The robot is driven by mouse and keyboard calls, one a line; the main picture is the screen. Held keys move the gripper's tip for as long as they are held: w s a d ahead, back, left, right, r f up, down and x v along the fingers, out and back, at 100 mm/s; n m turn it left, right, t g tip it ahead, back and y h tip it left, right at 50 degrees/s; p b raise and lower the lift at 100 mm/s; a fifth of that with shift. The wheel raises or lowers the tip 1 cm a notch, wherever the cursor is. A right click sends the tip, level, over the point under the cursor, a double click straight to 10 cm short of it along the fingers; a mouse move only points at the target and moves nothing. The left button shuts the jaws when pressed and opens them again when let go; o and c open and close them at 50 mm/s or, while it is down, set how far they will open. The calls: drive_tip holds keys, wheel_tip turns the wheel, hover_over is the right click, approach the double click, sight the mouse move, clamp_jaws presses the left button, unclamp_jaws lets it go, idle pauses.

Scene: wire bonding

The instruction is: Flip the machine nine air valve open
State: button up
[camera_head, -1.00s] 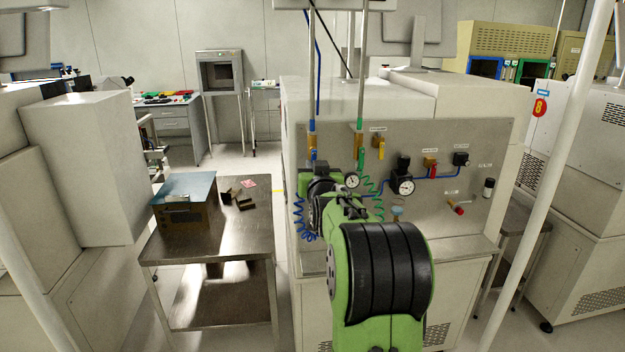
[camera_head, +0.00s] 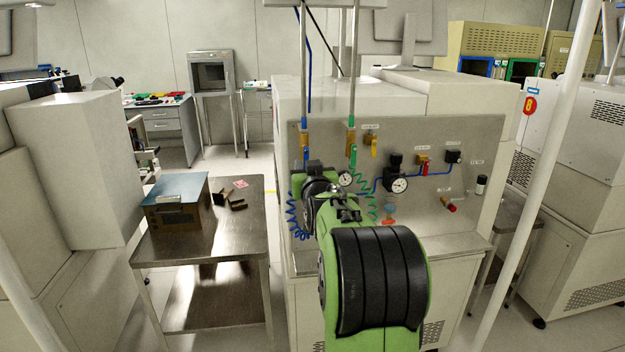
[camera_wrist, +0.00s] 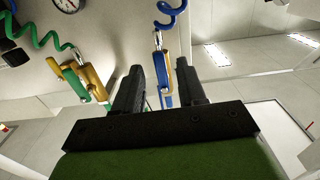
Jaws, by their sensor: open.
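A brass valve with a blue lever (camera_head: 305,152) hangs on a vertical pipe at the left of the machine's grey panel (camera_head: 455,130). Beside it is a brass valve with a green lever (camera_head: 352,155). My gripper (camera_wrist: 161,84) is open and empty. In the wrist view the blue lever (camera_wrist: 167,82) shows between its two dark fingers, with no clear contact. The green-lever valve (camera_wrist: 84,82) is left of the fingers there. In the head view my arm hides the lower left panel, and the fingertips are hard to make out. Valve labels are too small to read.
A yellow lever (camera_head: 374,148), a red lever (camera_head: 424,168) and a gauge (camera_head: 397,184) are on the panel. Coiled blue (camera_head: 294,215) and green (camera_head: 370,200) hoses hang close to my arm. A steel table (camera_head: 235,235) with a box (camera_head: 177,213) stands left.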

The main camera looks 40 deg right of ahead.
drive_tip(key=v, duration=1.4)
drive_tip(key=shift+s+a, duration=0.2)
